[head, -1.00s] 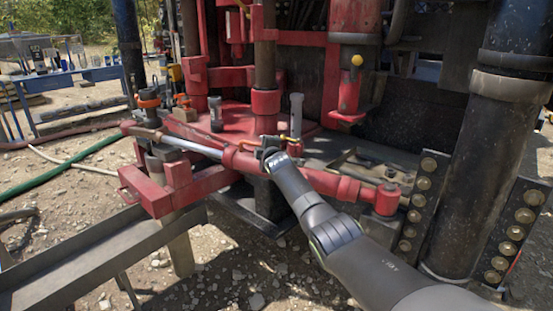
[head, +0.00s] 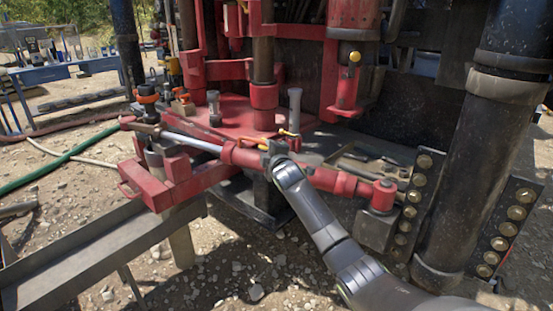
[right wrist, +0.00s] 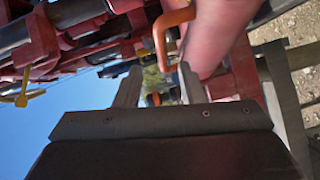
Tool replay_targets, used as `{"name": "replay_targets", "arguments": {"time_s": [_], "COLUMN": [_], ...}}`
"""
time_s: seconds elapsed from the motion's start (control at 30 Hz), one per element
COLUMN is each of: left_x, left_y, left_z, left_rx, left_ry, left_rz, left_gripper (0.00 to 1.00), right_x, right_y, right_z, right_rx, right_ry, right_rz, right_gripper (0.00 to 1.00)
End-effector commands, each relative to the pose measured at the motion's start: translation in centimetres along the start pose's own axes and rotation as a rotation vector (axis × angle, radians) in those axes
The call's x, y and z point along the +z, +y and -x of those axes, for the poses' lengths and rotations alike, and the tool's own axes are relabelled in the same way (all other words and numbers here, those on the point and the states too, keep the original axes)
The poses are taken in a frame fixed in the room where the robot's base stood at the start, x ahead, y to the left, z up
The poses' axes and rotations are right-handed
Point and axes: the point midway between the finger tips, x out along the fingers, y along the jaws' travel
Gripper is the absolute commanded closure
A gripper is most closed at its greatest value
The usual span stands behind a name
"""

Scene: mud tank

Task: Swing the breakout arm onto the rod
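The red breakout arm (head: 322,178) is a long cylinder with a bright silver shaft (head: 190,140) at its left end. It runs across in front of the red drill table. The brown upright rod (head: 263,62) stands behind it, passing down into a red collar. My right gripper (head: 276,150) is at the middle of the breakout arm, by its small orange handle (head: 288,133). In the right wrist view, my right gripper's fingers (right wrist: 158,82) stand apart. The orange handle (right wrist: 160,45) lies just beyond and between the fingertips; contact cannot be told. My left gripper is not in view.
A metal trough (head: 100,255) lies at the lower left. A red bracket (head: 172,180) sits under the silver shaft. Gravel ground is open below the breakout arm.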

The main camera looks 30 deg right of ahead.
Motion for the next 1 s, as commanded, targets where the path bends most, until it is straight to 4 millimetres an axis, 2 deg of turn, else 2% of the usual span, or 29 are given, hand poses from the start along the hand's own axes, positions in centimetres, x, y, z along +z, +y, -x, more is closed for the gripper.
{"name": "replay_targets", "arguments": {"time_s": [0.3,0.5,0.7,1.0], "left_x": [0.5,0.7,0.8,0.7], "left_y": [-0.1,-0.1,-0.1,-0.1], "left_z": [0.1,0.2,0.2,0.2], "left_rx": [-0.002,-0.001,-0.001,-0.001], "left_ry": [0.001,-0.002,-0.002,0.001], "left_rz": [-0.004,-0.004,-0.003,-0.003], "left_gripper": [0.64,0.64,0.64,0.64], "right_x": [0.1,0.1,0.1,0.1], "right_y": [0.1,0.1,0.1,0.1], "right_z": [4.2,6.2,7.2,7.3], "right_rx": [0.002,0.002,0.003,0.002], "right_ry": [0.0,-0.001,0.0,-0.001], "right_rz": [0.0,0.001,0.0,0.0], "right_gripper": [0.64,0.64,0.64,0.64]}}
